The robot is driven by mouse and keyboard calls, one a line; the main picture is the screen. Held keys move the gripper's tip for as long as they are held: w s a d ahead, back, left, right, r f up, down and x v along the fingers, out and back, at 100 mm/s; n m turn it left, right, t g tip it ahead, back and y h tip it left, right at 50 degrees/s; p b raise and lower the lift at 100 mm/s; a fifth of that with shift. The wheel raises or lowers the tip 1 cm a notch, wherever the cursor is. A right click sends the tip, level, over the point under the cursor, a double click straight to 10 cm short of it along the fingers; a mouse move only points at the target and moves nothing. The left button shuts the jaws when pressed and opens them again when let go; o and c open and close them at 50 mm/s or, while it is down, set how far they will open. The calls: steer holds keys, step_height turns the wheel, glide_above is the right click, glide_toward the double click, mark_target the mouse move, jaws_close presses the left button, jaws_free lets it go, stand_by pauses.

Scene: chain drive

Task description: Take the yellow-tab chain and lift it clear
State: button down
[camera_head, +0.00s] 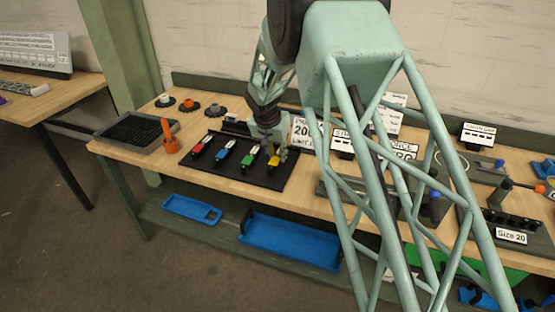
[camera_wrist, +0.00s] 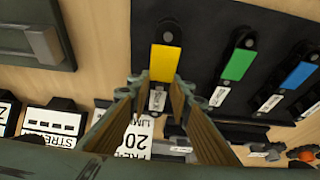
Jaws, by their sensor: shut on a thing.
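The yellow-tab chain (camera_wrist: 165,62) lies on the black mat (camera_wrist: 207,60) in the wrist view, its yellow tab towards the top. My gripper (camera_wrist: 158,84) is shut on its lower end, just below the yellow tab. In the head view the yellow tab (camera_head: 273,161) shows at the right end of the row, with my gripper (camera_head: 271,150) at it. The fingers hide part of the chain. I cannot tell whether the chain is off the mat.
Green-tab (camera_head: 250,156), blue-tab (camera_head: 225,150) and red-tab (camera_head: 202,146) chains lie on the mat to the left. A dark tray (camera_head: 112,136) and an orange-handled tool (camera_head: 169,137) stand further left.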

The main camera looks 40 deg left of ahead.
step_height(320, 180, up, 25)
steer(key=p, duration=0.2)
stand_by(0.4)
steer(key=shift+r, duration=0.2)
stand_by(0.6)
step_height(320, 180, up, 10)
steer(key=p, duration=0.5)
steer(key=shift+f+p, duration=0.15)
steer(key=shift+p, duration=0.15)
stand_by(0.6)
steer(key=shift+d, duration=0.1)
stand_by(0.7)
